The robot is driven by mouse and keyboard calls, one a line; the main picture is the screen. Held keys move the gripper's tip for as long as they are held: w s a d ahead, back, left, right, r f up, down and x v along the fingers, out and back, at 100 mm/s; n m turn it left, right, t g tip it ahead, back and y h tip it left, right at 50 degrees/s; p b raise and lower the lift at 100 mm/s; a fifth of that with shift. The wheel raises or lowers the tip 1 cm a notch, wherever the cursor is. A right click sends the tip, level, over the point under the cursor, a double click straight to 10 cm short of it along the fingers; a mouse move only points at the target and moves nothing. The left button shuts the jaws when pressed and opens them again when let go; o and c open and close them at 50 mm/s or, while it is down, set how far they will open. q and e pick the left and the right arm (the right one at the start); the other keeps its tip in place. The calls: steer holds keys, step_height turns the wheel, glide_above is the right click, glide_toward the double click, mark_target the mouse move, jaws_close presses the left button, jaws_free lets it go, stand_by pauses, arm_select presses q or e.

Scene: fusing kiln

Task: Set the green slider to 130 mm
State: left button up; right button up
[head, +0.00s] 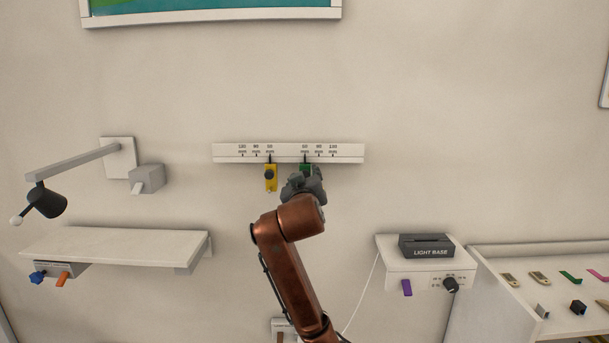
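The green slider (304,168) hangs under the white scale rail (230,159) on the wall, at the innermost mark of the right half, which seems to read 50 mm. The rail's rightmost mark looks like 130 mm. My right gripper (304,181) is at the green slider's lower part and hides it. I cannot tell whether its fingers are open or shut, or whether they touch the slider. My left gripper is not in view.
The rail right of the green slider is clear. A lamp (47,202) and shelf (120,243) are at left. A light base (426,246) and a sample rack (480,254) are at lower right.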

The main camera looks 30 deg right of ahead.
steer(key=shift+c, duration=0.2)
jaws_close()
stand_by(0.5)
